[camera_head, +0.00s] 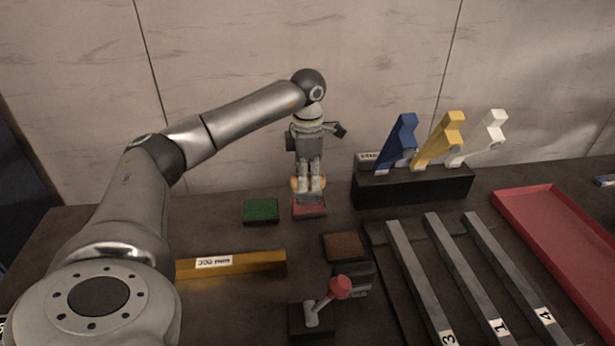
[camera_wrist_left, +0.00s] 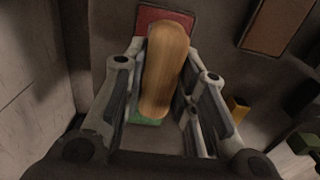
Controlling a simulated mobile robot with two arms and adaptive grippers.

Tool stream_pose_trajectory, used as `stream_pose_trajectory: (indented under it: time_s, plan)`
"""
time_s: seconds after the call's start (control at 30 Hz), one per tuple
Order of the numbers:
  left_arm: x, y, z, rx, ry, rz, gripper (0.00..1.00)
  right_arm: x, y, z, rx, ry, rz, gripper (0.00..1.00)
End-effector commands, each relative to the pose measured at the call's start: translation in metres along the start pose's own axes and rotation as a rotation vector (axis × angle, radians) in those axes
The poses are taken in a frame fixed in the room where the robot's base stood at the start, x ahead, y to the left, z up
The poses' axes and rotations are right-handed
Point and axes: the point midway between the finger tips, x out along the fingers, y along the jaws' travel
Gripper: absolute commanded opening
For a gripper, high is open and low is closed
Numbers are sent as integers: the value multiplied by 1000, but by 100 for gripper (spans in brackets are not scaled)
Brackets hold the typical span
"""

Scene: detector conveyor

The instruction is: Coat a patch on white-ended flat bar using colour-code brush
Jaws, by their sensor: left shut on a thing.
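My left gripper (camera_head: 308,187) points down over the red pad (camera_head: 310,208) and is shut on a brush with a tan wooden handle (camera_wrist_left: 165,65). In the head view the gripper hides most of the brush, and I cannot tell whether its lower end touches the pad. The green pad (camera_head: 261,210) lies just left, and the brown pad (camera_head: 345,246) lies nearer and to the right. Grey flat bars marked 3 (camera_head: 415,280), 1 (camera_head: 466,275) and 4 (camera_head: 512,275) lie at the right. Their near ends carry white labels; I cannot tell which is white-ended. My right gripper is not in view.
A black stand (camera_head: 412,188) holds blue, yellow and white angled pieces at the back. A yellow bar (camera_head: 250,264) labelled 300 mm lies front left. A red-knobbed lever (camera_head: 340,288) stands at the front, and a red tray (camera_head: 560,240) lies far right.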

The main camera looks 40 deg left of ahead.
Motion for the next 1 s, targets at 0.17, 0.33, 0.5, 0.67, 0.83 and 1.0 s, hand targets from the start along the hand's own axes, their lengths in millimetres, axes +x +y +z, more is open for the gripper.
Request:
stream_pose_trajectory:
  time_s: [0.17, 0.33, 0.5, 0.67, 0.83, 1.0]
  plan:
    - [0, 0, 0, 0, 0, 0, 7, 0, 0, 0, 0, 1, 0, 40]
    - [1, 0, 0, 0, 0, 0, 7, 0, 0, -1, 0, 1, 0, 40]
    - [3, 0, 0, 0, 0, 0, 7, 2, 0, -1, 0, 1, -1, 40]
    - [5, 0, 0, 0, 0, 0, 7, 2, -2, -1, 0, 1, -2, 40]
    - [7, 0, 0, 0, 0, 0, 7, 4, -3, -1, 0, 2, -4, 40]
    - [9, 0, 0, 0, 0, 0, 7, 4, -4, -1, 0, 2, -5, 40]
